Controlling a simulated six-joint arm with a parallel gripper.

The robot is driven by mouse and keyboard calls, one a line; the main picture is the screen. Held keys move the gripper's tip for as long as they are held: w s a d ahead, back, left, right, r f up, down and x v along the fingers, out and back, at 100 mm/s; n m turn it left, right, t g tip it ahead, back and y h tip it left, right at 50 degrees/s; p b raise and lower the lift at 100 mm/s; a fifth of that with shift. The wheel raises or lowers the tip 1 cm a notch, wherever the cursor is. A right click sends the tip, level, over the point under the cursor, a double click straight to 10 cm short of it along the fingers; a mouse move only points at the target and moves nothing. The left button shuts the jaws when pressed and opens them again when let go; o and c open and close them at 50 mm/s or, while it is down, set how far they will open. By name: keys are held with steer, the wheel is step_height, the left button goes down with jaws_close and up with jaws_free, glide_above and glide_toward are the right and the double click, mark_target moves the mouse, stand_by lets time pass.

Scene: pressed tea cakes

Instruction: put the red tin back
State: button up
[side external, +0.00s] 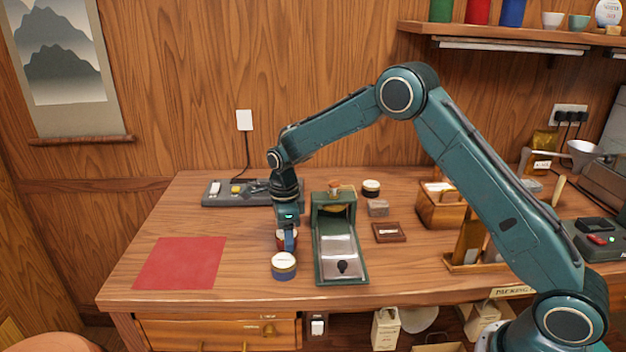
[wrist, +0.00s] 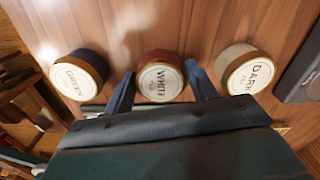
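The red tin (wrist: 160,56) has a gold-rimmed lid with a round label reading WHITE. In the wrist view it stands between the two fingers of my gripper (wrist: 159,70), with a narrow gap showing at each side. The fingers look open around it. In the side view my gripper (side external: 287,240) points down at the table, and the red tin (side external: 279,238) is partly hidden behind it. A blue tin (wrist: 92,62) labelled GREEN stands to the left in the wrist view, and a cream tin (wrist: 228,58) labelled DARK stands to the right.
The blue tin (side external: 284,270) stands just in front of my gripper. A green press (side external: 318,245) stands close on the right. A red mat (side external: 180,264) lies bare on the left. A grey panel (side external: 225,196) and another tin (side external: 371,190) are further back.

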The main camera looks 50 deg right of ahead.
steer(key=shift+o, duration=1.1)
step_height(320, 180, up, 12)
steer(key=shift+r, duration=0.15)
stand_by(0.4)
